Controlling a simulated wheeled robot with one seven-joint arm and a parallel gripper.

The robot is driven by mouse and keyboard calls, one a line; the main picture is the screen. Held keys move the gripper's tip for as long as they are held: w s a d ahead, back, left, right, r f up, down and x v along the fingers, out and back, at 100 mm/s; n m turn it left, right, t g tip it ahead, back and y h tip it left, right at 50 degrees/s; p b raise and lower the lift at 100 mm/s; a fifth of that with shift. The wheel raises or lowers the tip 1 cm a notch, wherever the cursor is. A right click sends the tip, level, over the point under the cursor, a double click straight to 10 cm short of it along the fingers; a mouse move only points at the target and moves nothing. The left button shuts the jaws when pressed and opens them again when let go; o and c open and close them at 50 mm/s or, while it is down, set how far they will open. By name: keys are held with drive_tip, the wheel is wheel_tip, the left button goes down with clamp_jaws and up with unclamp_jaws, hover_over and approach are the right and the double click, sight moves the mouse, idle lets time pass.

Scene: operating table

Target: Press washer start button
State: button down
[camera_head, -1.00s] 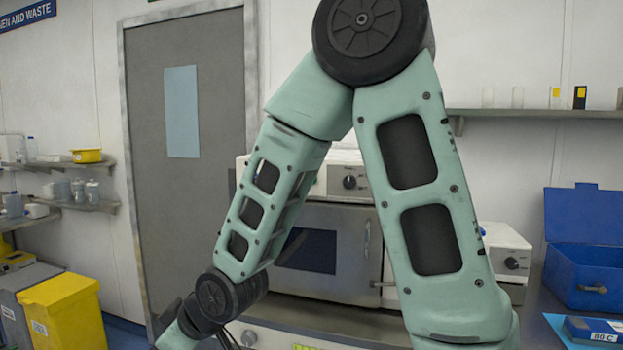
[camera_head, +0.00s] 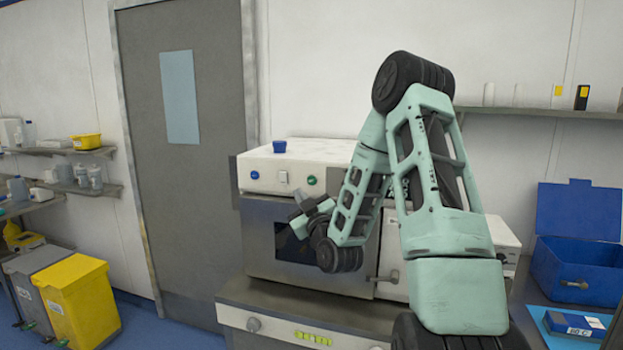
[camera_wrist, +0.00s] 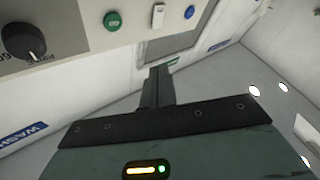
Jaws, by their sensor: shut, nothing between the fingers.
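The washer (camera_head: 310,212) is a steel-fronted machine with a pale control panel and a dark window. Its panel has a green button (camera_head: 311,180), a white switch (camera_head: 284,177) and a blue button (camera_head: 255,175). In the wrist view the green button (camera_wrist: 113,20), switch (camera_wrist: 158,15) and blue button (camera_wrist: 190,12) line the top, with a black knob (camera_wrist: 22,42) at left. I cannot read which button is start. My gripper (camera_head: 298,220) is in front of the washer, below the panel buttons. In the wrist view its fingers (camera_wrist: 158,85) are shut and empty, apart from the buttons.
A blue cup (camera_head: 279,146) stands on the washer. A lower unit (camera_head: 280,325) with a knob is beneath. A blue open box (camera_head: 575,270) is at right, bins (camera_head: 75,300) at left. A shelf (camera_head: 545,112) runs along the right wall.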

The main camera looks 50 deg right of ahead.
sight(312, 181)
drive_tip(key=w+d+p, duration=0.1)
drive_tip(key=w+d, duration=0.2)
drive_tip(key=d, duration=0.5)
drive_tip(key=shift+w, duration=0.25)
drive_tip(key=shift+d, duration=0.15)
idle(2.0)
drive_tip(key=shift+w+d+b, duration=0.15)
drive_tip(key=shift+d+b, duration=0.15)
drive_tip(key=shift+w+d, duration=0.1)
drive_tip(key=shift+d, duration=0.25)
idle(0.8)
drive_tip(key=shift+a+b, duration=0.15)
drive_tip(key=shift+b, duration=0.25)
drive_tip(key=shift+s+a+b, duration=0.3)
drive_tip(key=shift+a+b, duration=0.05)
drive_tip(key=shift+a, duration=0.25)
